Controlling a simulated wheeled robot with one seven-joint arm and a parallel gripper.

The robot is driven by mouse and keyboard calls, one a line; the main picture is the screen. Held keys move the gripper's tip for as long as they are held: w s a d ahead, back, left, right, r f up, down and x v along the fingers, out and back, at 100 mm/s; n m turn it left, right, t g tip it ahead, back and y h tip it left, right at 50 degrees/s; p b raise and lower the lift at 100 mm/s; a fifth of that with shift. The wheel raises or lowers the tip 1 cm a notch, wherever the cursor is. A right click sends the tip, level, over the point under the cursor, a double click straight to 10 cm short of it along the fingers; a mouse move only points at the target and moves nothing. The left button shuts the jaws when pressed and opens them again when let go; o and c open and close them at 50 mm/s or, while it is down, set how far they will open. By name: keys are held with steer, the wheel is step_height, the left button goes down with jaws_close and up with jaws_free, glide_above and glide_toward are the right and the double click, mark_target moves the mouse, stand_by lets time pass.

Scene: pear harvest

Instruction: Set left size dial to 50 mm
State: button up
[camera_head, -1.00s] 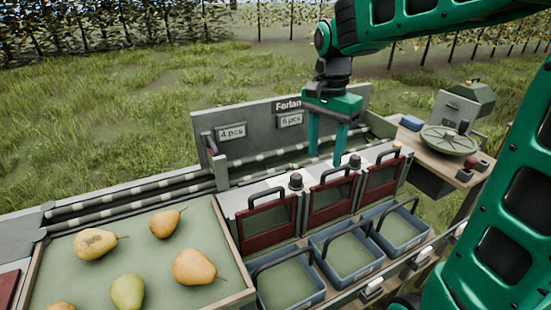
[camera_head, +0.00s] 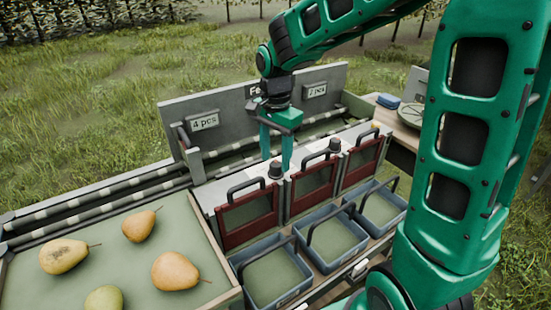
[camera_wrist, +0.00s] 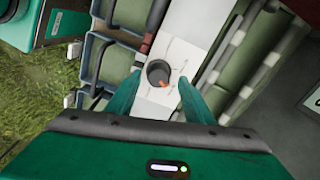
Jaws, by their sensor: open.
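The left size dial (camera_head: 275,170) is a dark round knob on the pale top of the sorter, behind the left red-framed gate. In the wrist view the dial (camera_wrist: 157,71) has an orange pointer mark at its lower right edge. Faint lines mark the pale panel around it; I cannot read any numbers. My green gripper (camera_head: 276,163) points down at the dial, its fingers spread. In the wrist view the dial lies between the two open fingertips, with gaps on both sides. I cannot tell how far above it they are.
A second dark dial (camera_head: 335,145) stands to the right on the same panel. Red gates (camera_head: 248,235) with dark handles and blue-grey bins (camera_head: 270,297) line the front. A tray (camera_head: 208,247) with several pears is at left. Rollers (camera_head: 100,203) run behind.

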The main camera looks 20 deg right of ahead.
steer(key=shift+f, duration=0.6)
steer(key=c, duration=1)
steer(key=shift+c, duration=0.2)
